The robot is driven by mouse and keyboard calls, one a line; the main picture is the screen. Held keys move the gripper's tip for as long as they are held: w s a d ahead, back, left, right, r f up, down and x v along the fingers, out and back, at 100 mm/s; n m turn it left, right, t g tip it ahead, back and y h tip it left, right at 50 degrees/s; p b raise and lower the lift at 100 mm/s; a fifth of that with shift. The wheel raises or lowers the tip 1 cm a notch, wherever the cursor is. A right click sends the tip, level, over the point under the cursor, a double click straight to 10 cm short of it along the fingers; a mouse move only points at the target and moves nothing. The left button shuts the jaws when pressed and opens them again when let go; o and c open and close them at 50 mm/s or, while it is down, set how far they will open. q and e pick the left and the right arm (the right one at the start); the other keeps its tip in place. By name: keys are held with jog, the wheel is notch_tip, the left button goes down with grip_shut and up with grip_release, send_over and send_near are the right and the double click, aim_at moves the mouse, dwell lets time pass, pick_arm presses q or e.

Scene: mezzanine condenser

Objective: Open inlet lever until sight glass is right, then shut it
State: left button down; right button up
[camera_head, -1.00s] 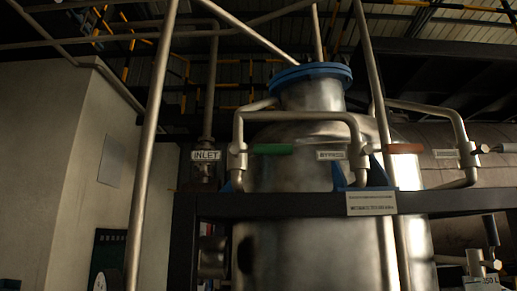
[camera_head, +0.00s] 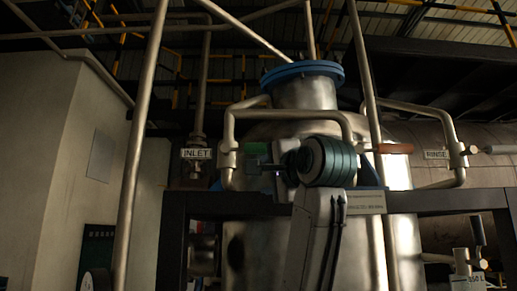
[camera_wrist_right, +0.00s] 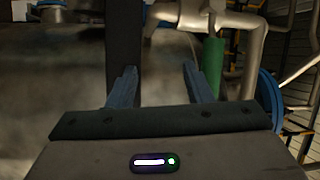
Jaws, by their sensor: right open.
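My right arm is raised in front of the tank and hides part of the lever. My right gripper (camera_head: 268,166) is close to the lever in the head view. In the right wrist view my right gripper (camera_wrist_right: 160,87) is open with nothing between its blue fingers. There the green lever (camera_wrist_right: 213,65) shows beside the right-hand finger, outside the gap; I cannot tell if they touch. I cannot make out the sight glass. My left gripper is not in view.
A brown-orange handle (camera_head: 393,148) and a pale handle (camera_head: 502,149) are on valves to the right. A dark beam (camera_head: 450,201) crosses before the steel tank (camera_head: 255,250). A slanted pole (camera_head: 140,140) stands left.

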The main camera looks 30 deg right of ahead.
aim_at(261, 149)
jog(key=s+r+m, duration=0.1)
jog(key=s+r, duration=0.4)
jog(key=r, duration=0.1)
jog(key=shift+t, duration=0.4)
jog(key=p+x, duration=0.2)
jog(key=x, duration=0.1)
jog(key=p+x, duration=0.2)
jog(key=x, duration=0.1)
jog(key=p+x, duration=0.2)
jog(key=x, duration=0.1)
jog(key=shift+w+d+p, duration=0.3)
jog(key=shift+w+d, duration=0.05)
jog(key=shift+d, duration=0.05)
jog(key=shift+w, duration=0.6)
grip_shut()
